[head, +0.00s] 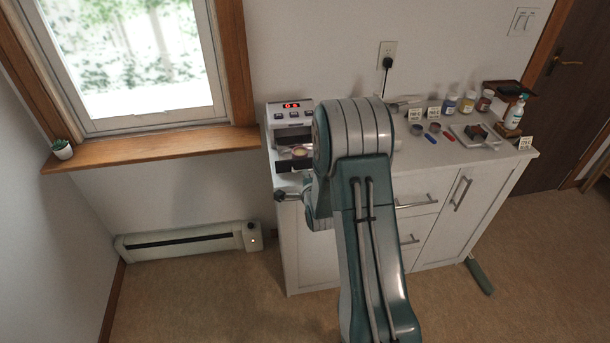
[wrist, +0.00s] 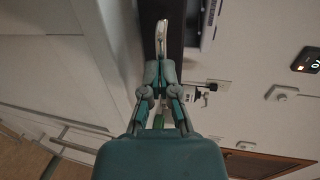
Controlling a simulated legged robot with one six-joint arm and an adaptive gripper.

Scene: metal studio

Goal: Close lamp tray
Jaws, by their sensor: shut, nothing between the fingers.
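In the wrist view, turned sideways, a dark strip that looks like the tray front (wrist: 176,25) runs beside my gripper (wrist: 161,32). The gripper's fingers are together with nothing seen between them. I cannot tell whether they touch the tray. In the head view my arm hides the fingertips.
The white cabinet (head: 440,215) holds small jars (head: 450,103), coloured tools (head: 430,138), a white tray (head: 475,135) and a pump bottle (head: 515,112) to the right. A window sill (head: 150,148) is left of the lamp unit. The floor (head: 200,300) at the left is clear.

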